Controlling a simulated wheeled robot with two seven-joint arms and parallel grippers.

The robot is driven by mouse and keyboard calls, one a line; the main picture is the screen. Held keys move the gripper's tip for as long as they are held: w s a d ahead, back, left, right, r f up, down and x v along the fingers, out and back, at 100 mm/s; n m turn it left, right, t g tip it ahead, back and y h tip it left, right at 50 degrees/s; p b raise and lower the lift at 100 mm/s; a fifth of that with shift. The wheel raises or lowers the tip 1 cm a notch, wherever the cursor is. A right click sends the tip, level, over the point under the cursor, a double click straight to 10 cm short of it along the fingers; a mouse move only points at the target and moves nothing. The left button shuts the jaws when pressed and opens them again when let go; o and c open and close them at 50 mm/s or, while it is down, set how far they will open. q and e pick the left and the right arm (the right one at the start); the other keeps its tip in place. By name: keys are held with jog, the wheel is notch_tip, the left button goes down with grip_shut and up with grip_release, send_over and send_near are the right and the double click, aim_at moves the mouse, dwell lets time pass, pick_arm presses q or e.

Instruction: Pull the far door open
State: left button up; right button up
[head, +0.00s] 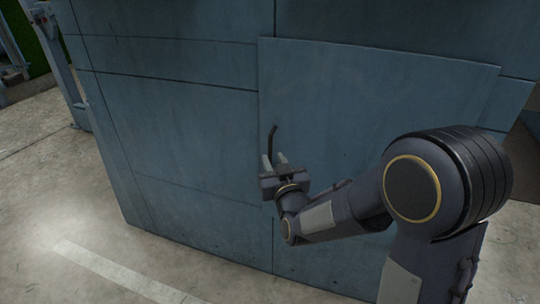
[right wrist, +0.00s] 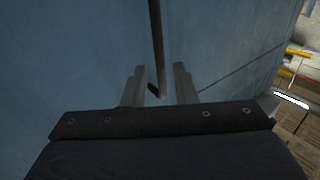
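The door (head: 375,95) is a flat blue-grey panel set in a large wall of the same colour. A thin dark upright handle (head: 272,138) sits near the door's left edge. My right gripper (head: 274,161) is at the handle's lower part, with its two pale fingers apart. In the right wrist view the dark handle (right wrist: 157,45) runs down between the open fingers of the gripper (right wrist: 160,85), with a gap visible on both sides. The door looks closed or nearly flush with the wall. My left gripper is not in view.
The blue-grey wall (head: 170,120) continues left of the door to a corner. Concrete floor (head: 60,215) with a pale painted line (head: 120,275) is clear at the left. A blue-grey metal frame (head: 62,65) stands at the far left.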

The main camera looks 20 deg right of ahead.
aim_at(271, 154)
jog(key=shift+w, duration=2.1)
grip_shut()
